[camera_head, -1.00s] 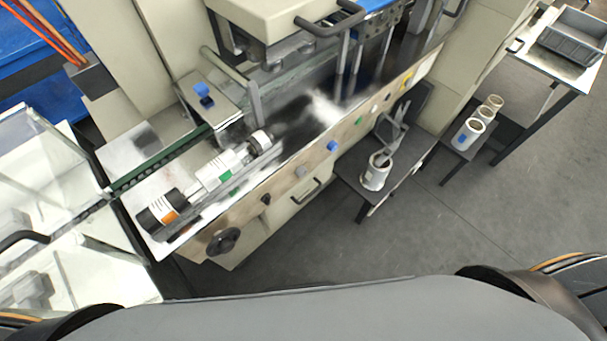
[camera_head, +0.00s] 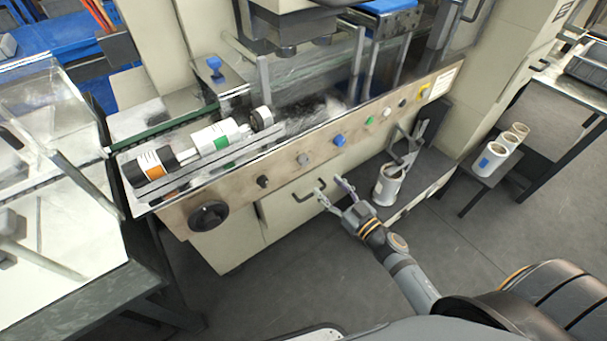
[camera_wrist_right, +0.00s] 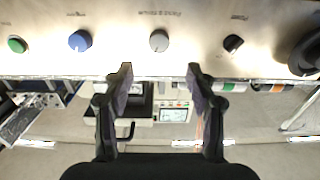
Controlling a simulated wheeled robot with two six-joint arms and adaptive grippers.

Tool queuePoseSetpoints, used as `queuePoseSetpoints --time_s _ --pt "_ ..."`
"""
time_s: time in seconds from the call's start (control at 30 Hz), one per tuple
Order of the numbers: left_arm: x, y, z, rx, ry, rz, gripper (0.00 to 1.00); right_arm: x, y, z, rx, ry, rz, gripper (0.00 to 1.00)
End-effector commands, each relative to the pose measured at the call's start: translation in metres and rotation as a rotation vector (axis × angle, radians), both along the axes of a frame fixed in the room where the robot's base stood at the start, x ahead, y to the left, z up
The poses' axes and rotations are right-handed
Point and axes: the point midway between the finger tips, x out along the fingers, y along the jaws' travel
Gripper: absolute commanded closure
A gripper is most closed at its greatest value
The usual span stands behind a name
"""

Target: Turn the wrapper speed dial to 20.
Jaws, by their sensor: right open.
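A row of controls runs along the front panel (camera_head: 285,172) of the wrapper. It has a large black dial (camera_head: 209,215), a small black knob (camera_head: 262,181), a grey knob (camera_head: 303,159) and a blue knob (camera_head: 338,140). The labels are too blurred to tell which is the speed dial or its setting. My right gripper (camera_head: 332,188) is open and empty, in front of and below the panel. In the right wrist view its open fingers (camera_wrist_right: 160,75) are below the grey knob (camera_wrist_right: 159,40); the large black dial (camera_wrist_right: 306,54) is at the right edge. My left gripper is out of view.
Rolls with orange and green labels (camera_head: 215,136) lie on the machine bed above the panel. A white pot with tools (camera_head: 388,186) stands on a low dark shelf right of my gripper. A cabinet handle (camera_head: 303,197) is close to my fingers. Floor in front is clear.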

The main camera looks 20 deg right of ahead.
Motion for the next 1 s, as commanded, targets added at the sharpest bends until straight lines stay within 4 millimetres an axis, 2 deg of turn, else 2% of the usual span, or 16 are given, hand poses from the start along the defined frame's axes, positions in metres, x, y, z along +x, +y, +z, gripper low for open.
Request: queuePoseSetpoints --time_s 0.03,0.13,0.4,0.5,0.67,0.9,0.93,1.0 --pt "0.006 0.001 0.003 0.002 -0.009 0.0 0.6 0.004 0.001 0.002 0.002 -0.002 -0.002 0.43" --pt "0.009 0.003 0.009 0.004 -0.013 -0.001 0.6 0.018 0.006 0.005 0.004 -0.004 -0.005 0.43" --pt "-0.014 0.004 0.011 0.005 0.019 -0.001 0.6 0.072 0.025 0.002 0.003 -0.001 -0.004 0.43" --pt "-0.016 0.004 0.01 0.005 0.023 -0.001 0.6 0.086 0.03 0.0 0.001 -0.001 -0.004 0.43" --pt "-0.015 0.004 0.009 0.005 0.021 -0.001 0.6 0.097 0.034 0.0 0.002 0.002 -0.004 0.43" --pt "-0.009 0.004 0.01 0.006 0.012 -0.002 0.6 0.098 0.035 0.0 0.002 0.002 -0.004 0.43" --pt "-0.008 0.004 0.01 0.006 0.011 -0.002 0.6 0.098 0.035 0.0 0.002 0.002 -0.004 0.44" --pt "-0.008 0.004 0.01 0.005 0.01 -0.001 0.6 0.098 0.035 0.0 0.002 0.002 -0.004 0.54"
